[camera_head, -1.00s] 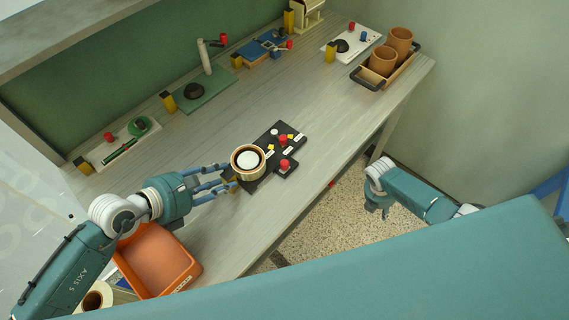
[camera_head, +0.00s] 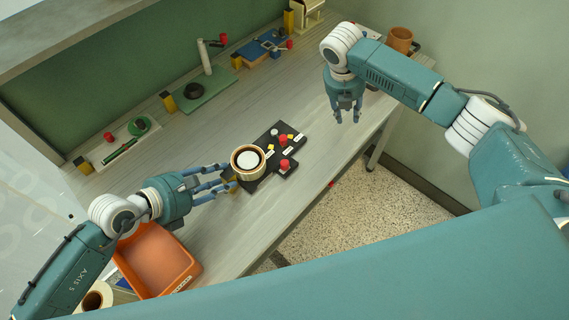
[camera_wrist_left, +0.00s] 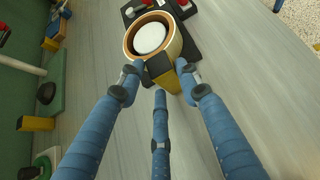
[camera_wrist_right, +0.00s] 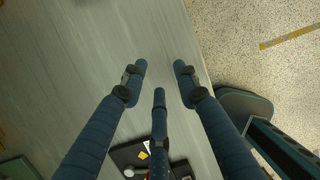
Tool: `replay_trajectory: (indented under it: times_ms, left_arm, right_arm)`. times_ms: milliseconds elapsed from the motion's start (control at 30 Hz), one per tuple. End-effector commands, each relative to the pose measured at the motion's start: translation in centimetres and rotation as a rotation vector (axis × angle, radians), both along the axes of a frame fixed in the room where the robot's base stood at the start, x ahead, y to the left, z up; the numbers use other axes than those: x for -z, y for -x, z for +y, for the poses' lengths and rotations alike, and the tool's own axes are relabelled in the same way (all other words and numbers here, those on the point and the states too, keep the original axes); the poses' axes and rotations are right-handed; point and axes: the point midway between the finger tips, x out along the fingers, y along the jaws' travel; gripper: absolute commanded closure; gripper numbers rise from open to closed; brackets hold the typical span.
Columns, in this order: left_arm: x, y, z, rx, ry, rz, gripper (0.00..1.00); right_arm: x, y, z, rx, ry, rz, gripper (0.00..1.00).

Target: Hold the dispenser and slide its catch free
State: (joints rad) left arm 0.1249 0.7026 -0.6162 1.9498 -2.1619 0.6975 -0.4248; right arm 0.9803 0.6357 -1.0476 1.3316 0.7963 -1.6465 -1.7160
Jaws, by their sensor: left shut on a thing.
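The dispenser is most likely the round tan cup (camera_head: 248,161) with a dark inside and white disc, on a black base plate (camera_head: 262,178). The plate carries red knobs (camera_head: 284,165) and small yellow and white parts; I cannot tell which is the catch. My left gripper (camera_head: 229,178) is shut on the yellow-and-black grip block (camera_wrist_left: 165,78) beside the cup, seen between its fingers in the left wrist view. My right gripper (camera_head: 347,116) is open and empty above the table near its front edge. In the right wrist view, the base plate (camera_wrist_right: 128,155) shows partly at the bottom.
An orange bin (camera_head: 158,262) sits at the lower left. Along the back stand a green-based post (camera_head: 207,90), a blue fixture (camera_head: 258,50) and a white board with green parts (camera_head: 122,147). A brown cup (camera_head: 400,40) stands far right.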

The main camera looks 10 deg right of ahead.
Motion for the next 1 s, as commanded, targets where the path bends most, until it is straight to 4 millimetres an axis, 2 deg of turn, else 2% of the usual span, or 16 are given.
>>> replay_trajectory:
  times_ms: [33,200,300,400,500,633,767,1000]
  left_arm:
    - [-0.1,0.0,0.0,0.001,0.000,-0.001,0.99]
    - [-0.1,0.0,0.0,0.001,0.000,-0.001,0.99]
    - [-0.1,0.0,0.0,0.001,0.000,-0.001,0.99]
    - [-0.1,0.0,0.0,0.001,0.000,-0.001,0.99]
    - [-0.1,0.0,0.0,0.001,0.000,-0.001,0.99]
    - [-0.1,0.0,0.0,0.001,0.000,-0.001,0.99]
    - [-0.1,0.0,0.0,0.001,0.000,-0.001,0.99]
    - [-0.1,0.0,0.0,0.001,0.001,-0.002,0.99]
  right_arm:
    - [-0.7,0.1,2.5,0.018,-0.036,-0.017,0.70]
    - [-2.4,2.2,10.6,0.126,-0.162,-0.030,0.70]
    - [-3.4,4.2,14.5,0.190,-0.220,-0.015,0.70]
    - [-4.1,6.3,17.5,0.248,-0.256,0.008,0.70]
    - [-4.6,8.2,19.5,0.295,-0.277,0.031,0.70]
    - [-5.0,9.7,20.9,0.333,-0.289,0.051,0.70]
    - [-4.6,10.2,21.3,0.348,-0.290,0.060,0.70]
    - [-1.9,10.2,21.2,0.350,-0.289,0.060,0.70]
